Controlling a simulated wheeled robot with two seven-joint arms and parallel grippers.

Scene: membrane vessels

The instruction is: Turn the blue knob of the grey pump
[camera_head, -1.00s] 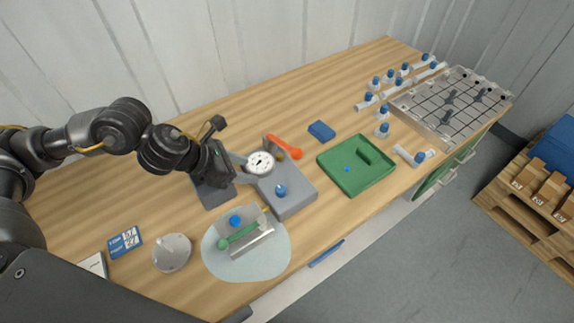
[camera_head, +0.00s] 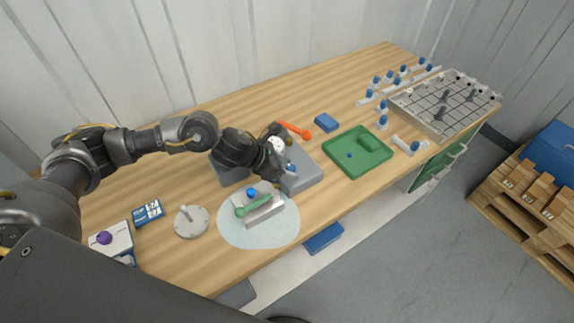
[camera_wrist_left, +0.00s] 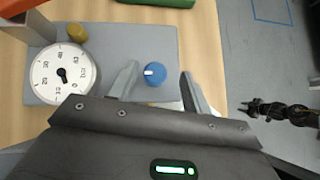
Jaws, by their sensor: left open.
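The grey pump (camera_head: 308,178) is a flat grey box on the table, partly hidden by my left arm in the head view. It also shows in the left wrist view (camera_wrist_left: 150,38). Its round blue knob (camera_wrist_left: 155,75) has a white mark pointing left. A white dial gauge (camera_wrist_left: 62,73) is beside it. My left gripper (camera_wrist_left: 158,70) is open, with one finger on each side of the knob in the wrist view; I cannot tell whether they touch it. A dark arm end, seemingly my right gripper (camera_wrist_left: 250,107), shows small over the floor.
A green tray (camera_head: 345,165) and a blue block (camera_head: 326,122) lie right of the pump. An orange-handled part (camera_head: 296,130) is behind it. A grey block with a green handle (camera_head: 262,207) stands on a pale round mat (camera_head: 235,235) in front. Several blue-capped fittings are farther right.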

